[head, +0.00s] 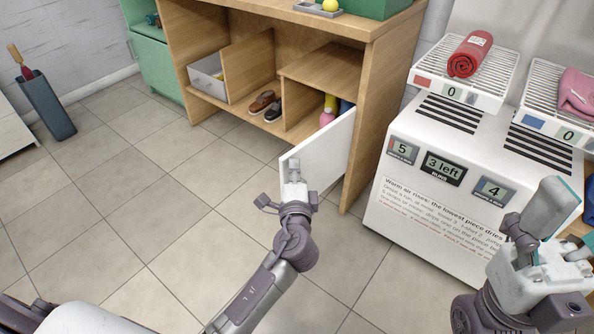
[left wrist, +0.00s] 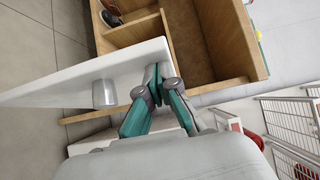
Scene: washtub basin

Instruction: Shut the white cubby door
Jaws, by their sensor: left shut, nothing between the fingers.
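The white cubby door (head: 325,148) stands open, swung out from the wooden cubby unit (head: 374,85) into the room. Its panel also shows in the left wrist view (left wrist: 70,82), with a grey knob (left wrist: 104,93) on its face. My left gripper (head: 293,180) is shut and empty, right at the door. In the left wrist view its teal fingertips (left wrist: 155,82) are together close to the panel's edge; I cannot tell whether they touch it. My right gripper (head: 540,215) is at the lower right, away from the door; its finger gap is not clear.
Shoes (head: 265,105), a grey bin (head: 208,75) and a pink and yellow item (head: 328,110) sit in the compartments. A white drying machine (head: 440,150) with a rolled red towel (head: 470,54) stands right of the unit.

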